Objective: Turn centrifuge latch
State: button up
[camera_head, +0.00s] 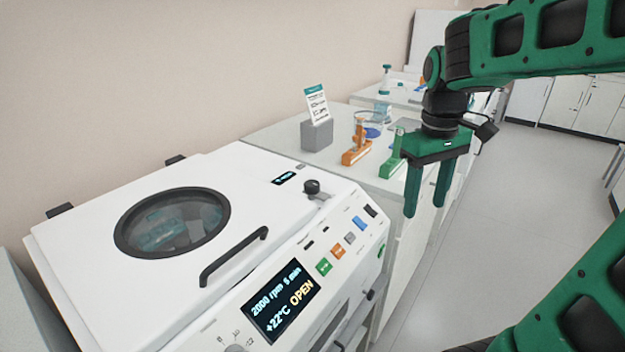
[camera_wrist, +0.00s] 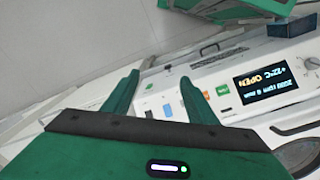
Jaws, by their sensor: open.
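The white centrifuge (camera_head: 120,285) stands at the lower left with its lid down. The lid has a round window (camera_head: 172,222) and a black handle (camera_head: 234,257). A small black knob-like latch (camera_head: 313,188) sits on a metal piece near the lid's right edge. The display (camera_head: 281,300) reads OPEN, and it also shows in the wrist view (camera_wrist: 272,82). My green gripper (camera_head: 427,210) is open and empty, fingers pointing down, to the right of the centrifuge and apart from the latch. In the wrist view my fingers (camera_wrist: 160,85) are spread; I cannot make out the latch there.
Behind the centrifuge, a counter (camera_head: 275,138) carries a grey block with a sign (camera_head: 317,134), an orange stand (camera_head: 357,153) and a green stand (camera_head: 391,165). Coloured buttons (camera_head: 338,251) line the front panel. Open floor (camera_head: 520,200) lies at the right.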

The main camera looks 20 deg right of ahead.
jog(key=w+a+r+n, duration=0.2)
jog(key=w+a+n, duration=0.2)
jog(key=w, duration=0.3)
jog(key=w+a+r+n, duration=0.1)
jog(key=w+a+n, duration=0.25)
jog(key=w, duration=0.45)
jog(key=n, duration=0.7)
send_over(312, 182)
jog(key=shift+m, duration=0.25)
notch_tip(312, 182, down, 10)
jog(key=shift+s+a+r, duration=0.1)
jog(key=shift+r, duration=0.15)
jog(key=c, duration=1.1)
